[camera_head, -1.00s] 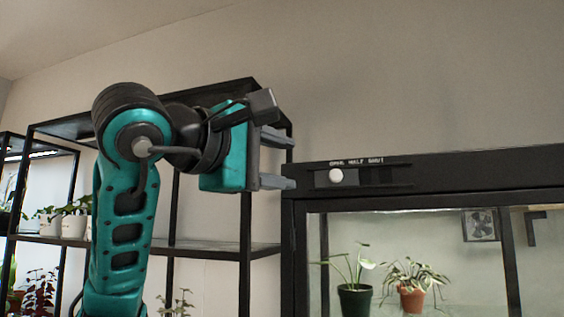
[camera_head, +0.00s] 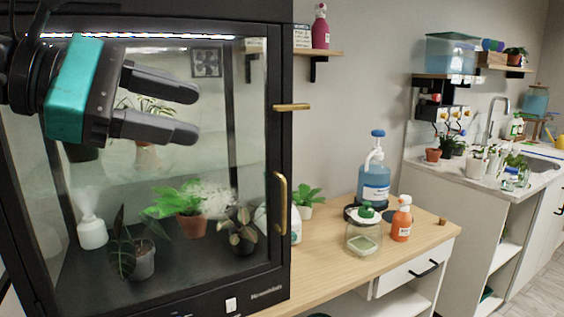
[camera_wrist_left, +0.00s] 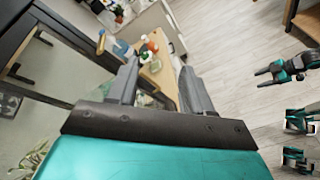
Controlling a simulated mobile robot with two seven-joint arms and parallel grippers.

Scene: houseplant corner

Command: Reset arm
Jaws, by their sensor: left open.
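My left gripper (camera_head: 192,111) is at the upper left of the head view, in front of the glass cabinet (camera_head: 282,150). Its two grey fingers are apart and point right, with nothing between them. In the left wrist view the open fingers (camera_wrist_left: 158,88) point away from the camera, toward the wooden counter and the floor. My right gripper (camera_wrist_left: 262,78) appears small at the right edge of the left wrist view, over the floor; its jaw state is too small to tell. It is not in the head view.
The cabinet holds several potted plants and has a brass handle (camera_head: 281,198). A wooden counter (camera_head: 330,272) beside it carries a blue pump bottle (camera_head: 374,187), an orange spray bottle (camera_head: 402,222) and a glass jar (camera_head: 363,238). A sink counter (camera_head: 452,172) stands at right. Open floor (camera_wrist_left: 225,60) shows.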

